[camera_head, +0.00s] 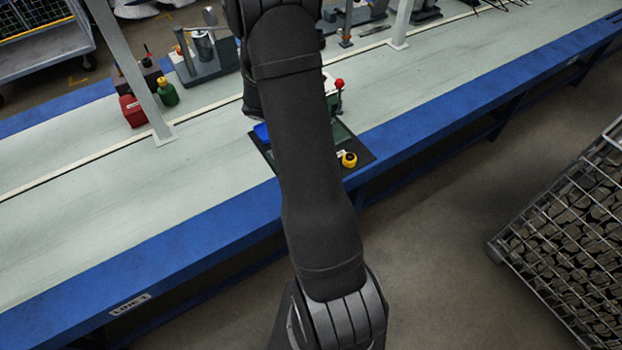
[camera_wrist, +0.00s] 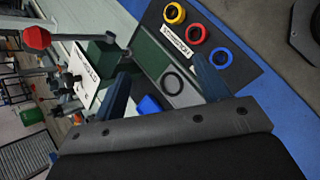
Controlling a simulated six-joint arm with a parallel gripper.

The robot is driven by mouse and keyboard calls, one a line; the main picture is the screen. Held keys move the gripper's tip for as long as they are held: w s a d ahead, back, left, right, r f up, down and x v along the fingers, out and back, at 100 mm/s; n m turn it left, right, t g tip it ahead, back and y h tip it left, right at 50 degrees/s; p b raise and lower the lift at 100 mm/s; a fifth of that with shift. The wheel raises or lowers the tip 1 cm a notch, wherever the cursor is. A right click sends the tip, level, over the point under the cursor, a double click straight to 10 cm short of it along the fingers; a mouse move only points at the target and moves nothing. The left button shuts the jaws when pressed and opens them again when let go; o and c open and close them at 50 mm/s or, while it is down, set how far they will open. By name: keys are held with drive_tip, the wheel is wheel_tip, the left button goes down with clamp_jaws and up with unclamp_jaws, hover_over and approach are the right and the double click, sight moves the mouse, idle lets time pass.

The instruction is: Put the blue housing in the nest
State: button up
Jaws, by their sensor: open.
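A bright blue piece, likely the blue housing (camera_wrist: 149,104), shows in the wrist view just above the gripper body, which hides part of it. In the head view a blue piece (camera_head: 262,132) shows at the left edge of my arm, on a dark mat. My gripper (camera_wrist: 165,82) is open, its two dark fingers apart, with nothing visibly held between them. A black ring (camera_wrist: 172,83) on a grey-green plate shows between the fingers; I cannot tell whether it is the nest. In the head view my arm hides the gripper and much of the station.
The dark mat (camera_head: 364,156) lies near the bench's blue front edge. It bears red, yellow (camera_wrist: 196,34) and blue (camera_wrist: 221,57) rings and a station label. A white post (camera_head: 138,75) rises left.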

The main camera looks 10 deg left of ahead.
drive_tip(key=s+a+f+n+h, duration=0.1)
drive_tip(key=s+a+f+n, duration=0.7)
drive_tip(key=s, duration=0.3)
drive_tip(key=shift+t, duration=0.3)
drive_tip(key=x, duration=1.2)
drive_tip(key=shift+s+d, duration=0.2)
drive_tip(key=shift+x, duration=2.55)
drive_tip(key=shift+d+r, duration=0.2)
drive_tip(key=c, duration=1.1)
